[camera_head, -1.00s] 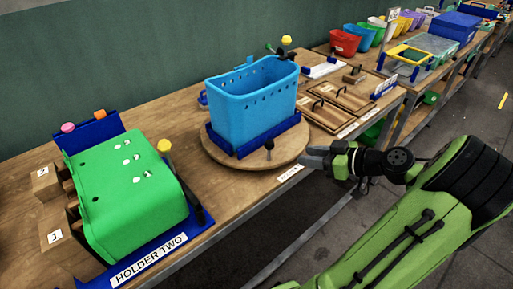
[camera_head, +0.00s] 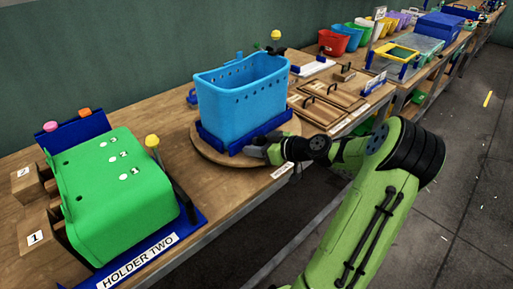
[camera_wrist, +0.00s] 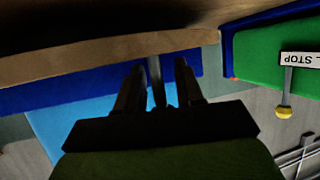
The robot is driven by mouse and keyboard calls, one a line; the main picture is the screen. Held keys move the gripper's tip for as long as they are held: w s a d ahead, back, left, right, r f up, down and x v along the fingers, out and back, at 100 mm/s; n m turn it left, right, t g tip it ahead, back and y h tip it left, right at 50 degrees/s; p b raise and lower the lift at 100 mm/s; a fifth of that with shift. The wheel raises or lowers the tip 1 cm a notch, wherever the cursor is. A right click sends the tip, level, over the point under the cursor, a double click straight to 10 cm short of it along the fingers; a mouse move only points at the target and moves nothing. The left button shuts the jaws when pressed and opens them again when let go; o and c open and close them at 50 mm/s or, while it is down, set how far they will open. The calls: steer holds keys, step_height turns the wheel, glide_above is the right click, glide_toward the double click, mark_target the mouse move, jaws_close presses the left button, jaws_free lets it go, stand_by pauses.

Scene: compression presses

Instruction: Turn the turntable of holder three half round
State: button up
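The round wooden turntable (camera_head: 212,153) carries a blue holder base with a light blue perforated tub (camera_head: 238,103) standing upright in it. My gripper (camera_head: 256,151) is at the turntable's front right edge, close to the holder base. In the wrist view my gripper (camera_wrist: 158,90) has its two dark fingers apart, with a thin dark post (camera_wrist: 156,80) between them. Gaps show on both sides of the post, so the fingers do not look shut on it. In the head view the post's knob is hidden by my gripper. The tub also shows in the wrist view (camera_wrist: 50,122).
Holder two with a green tub (camera_head: 115,185) and a yellow-knobbed lever (camera_head: 153,142) stands to the left. Wooden boards with handles (camera_head: 325,112) lie to the right. Coloured bins (camera_head: 333,43) stand farther back. The floor in front of the bench is clear.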

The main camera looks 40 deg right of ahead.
steer(key=c, duration=0.7)
steer(key=shift+r, duration=0.1)
